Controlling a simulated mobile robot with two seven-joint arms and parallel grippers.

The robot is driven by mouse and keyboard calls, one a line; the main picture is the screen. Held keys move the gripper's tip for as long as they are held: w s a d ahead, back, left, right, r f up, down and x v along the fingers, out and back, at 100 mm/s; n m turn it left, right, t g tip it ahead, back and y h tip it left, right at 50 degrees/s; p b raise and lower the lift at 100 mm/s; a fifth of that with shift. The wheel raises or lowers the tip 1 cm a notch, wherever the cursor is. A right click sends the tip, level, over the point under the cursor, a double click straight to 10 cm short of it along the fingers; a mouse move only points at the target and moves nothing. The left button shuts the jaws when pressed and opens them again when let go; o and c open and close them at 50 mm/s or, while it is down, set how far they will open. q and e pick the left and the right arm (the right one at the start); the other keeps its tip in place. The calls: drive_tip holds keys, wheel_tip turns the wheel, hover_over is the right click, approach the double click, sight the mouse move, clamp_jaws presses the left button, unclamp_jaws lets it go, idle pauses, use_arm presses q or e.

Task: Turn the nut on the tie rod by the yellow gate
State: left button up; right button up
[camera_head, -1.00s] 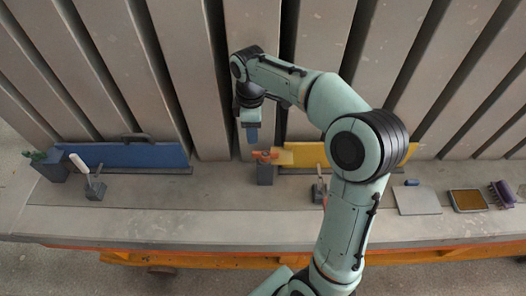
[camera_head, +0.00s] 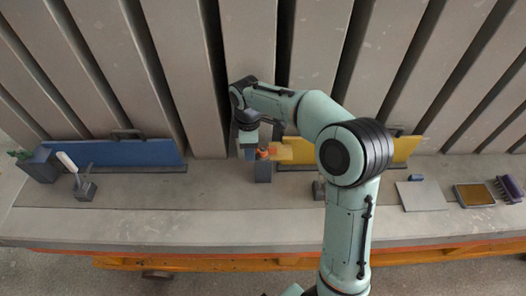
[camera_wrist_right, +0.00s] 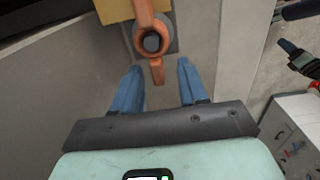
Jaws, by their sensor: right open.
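The orange winged nut (camera_wrist_right: 152,42) sits around a dark rod end; one wing points toward my gripper in the wrist view. In the head view the nut (camera_head: 264,152) shows above a grey block (camera_head: 263,173), at the left end of the yellow gate (camera_head: 303,153). A yellow corner also shows in the wrist view (camera_wrist_right: 115,10). My right gripper (camera_wrist_right: 158,72) is open, its blue fingers apart, with the near wing's tip between them and no visible grip. In the head view its fingertips are hidden. My left gripper is not in view.
A blue gate (camera_head: 125,153) stands at the left, with a white-handled tool (camera_head: 68,163) in front. A grey plate (camera_head: 422,195), a tan-topped tray (camera_head: 474,195) and a purple brush (camera_head: 510,188) lie at the right. Tall grey ribs rise behind the ledge.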

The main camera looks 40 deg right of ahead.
clamp_jaws()
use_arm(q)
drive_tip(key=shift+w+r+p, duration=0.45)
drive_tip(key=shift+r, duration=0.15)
use_arm(e)
drive_tip(key=m, duration=0.1)
drive_tip(key=d+m, duration=0.1)
drive_tip(key=m, duration=0.1)
drive_tip(key=shift+w, duration=0.4)
drive_tip(key=shift+m, duration=0.3)
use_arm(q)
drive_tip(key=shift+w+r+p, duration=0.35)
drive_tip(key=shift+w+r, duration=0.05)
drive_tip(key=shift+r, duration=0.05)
use_arm(e)
drive_tip(key=m, duration=0.2)
drive_tip(key=d+m, duration=0.1)
drive_tip(key=shift+w+r, duration=0.1)
drive_tip(key=shift+w, duration=0.15)
